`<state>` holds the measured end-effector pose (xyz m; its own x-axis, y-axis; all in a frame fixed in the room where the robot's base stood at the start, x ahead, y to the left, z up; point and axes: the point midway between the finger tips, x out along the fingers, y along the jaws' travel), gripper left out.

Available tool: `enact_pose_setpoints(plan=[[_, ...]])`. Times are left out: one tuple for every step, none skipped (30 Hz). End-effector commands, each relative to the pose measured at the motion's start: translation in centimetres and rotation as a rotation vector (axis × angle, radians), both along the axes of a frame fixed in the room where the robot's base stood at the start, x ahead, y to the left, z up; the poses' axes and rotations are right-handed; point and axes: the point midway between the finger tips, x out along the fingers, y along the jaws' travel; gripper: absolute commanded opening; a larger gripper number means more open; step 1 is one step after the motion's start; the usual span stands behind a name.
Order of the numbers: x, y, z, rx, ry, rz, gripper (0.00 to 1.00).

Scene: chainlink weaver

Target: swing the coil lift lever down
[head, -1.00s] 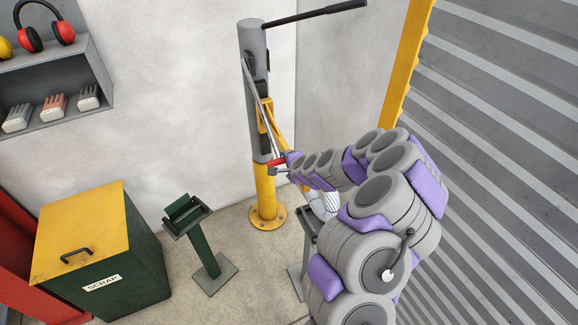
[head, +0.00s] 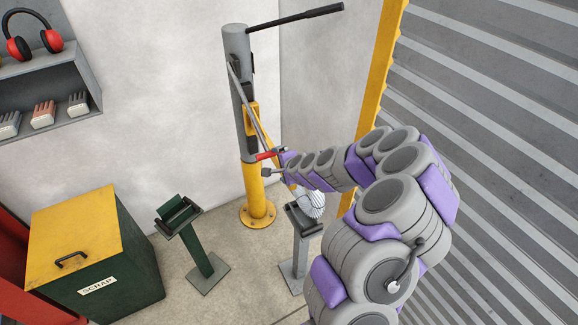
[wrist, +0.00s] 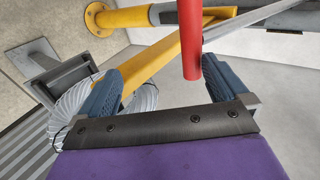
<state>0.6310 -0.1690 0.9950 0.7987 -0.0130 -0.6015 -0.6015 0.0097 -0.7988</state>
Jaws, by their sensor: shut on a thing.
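The lift lever is a thin steel bar (head: 238,96) running down along the post (head: 240,90), with a red grip (head: 267,155) at its lower end. My gripper (head: 273,163) is shut on the red grip, beside the post where grey meets yellow. In the wrist view the red grip (wrist: 190,40) stands between my two dark blue fingers, closer to the right one. A yellow arm (wrist: 165,62) passes behind the fingers. A whitish ribbed coil (head: 311,203) sits on a grey stand (head: 302,248) below my arm, and the arm hides nearby parts.
A dark green stand (head: 197,245) and a yellow-lidded scrap bin (head: 95,255) are at the left. A black bar (head: 300,17) sticks out from the post top. A ribbed metal wall (head: 490,120) with a yellow edge is at the right. A shelf (head: 50,85) hangs upper left.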

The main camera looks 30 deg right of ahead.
Motion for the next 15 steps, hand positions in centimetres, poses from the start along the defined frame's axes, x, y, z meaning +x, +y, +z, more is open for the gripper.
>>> enact_pose_setpoints(plan=[[-0.8, 0.3, -0.7, 0.020, 0.023, 0.000, 0.76], [-0.9, 0.3, -0.5, 0.021, 0.022, -0.001, 0.76], [-1.1, 0.2, -0.3, 0.018, 0.020, -0.003, 0.73], [-1.1, 0.1, -0.1, 0.016, 0.019, -0.003, 0.50], [-1.2, 0.1, 0.0, 0.014, 0.017, -0.004, 0.50], [-1.3, 0.1, 0.2, 0.012, 0.015, -0.005, 0.50], [-1.4, 0.1, 0.4, 0.010, 0.014, -0.005, 0.50], [-1.4, 0.0, 0.5, 0.009, 0.013, -0.005, 0.50], [-1.5, 0.0, 0.7, 0.007, 0.013, -0.005, 0.50], [-1.6, 0.0, 0.8, 0.006, 0.012, -0.006, 0.50], [-1.7, 0.0, 1.0, 0.005, 0.011, -0.006, 0.50], [-1.9, 0.0, 1.1, 0.005, 0.010, -0.006, 0.50], [-2.0, 0.0, 1.3, 0.004, 0.010, -0.004, 0.50], [-2.2, 0.1, 1.4, 0.004, 0.009, -0.004, 0.50], [-2.4, 0.1, 1.6, 0.004, 0.009, -0.004, 0.50]])
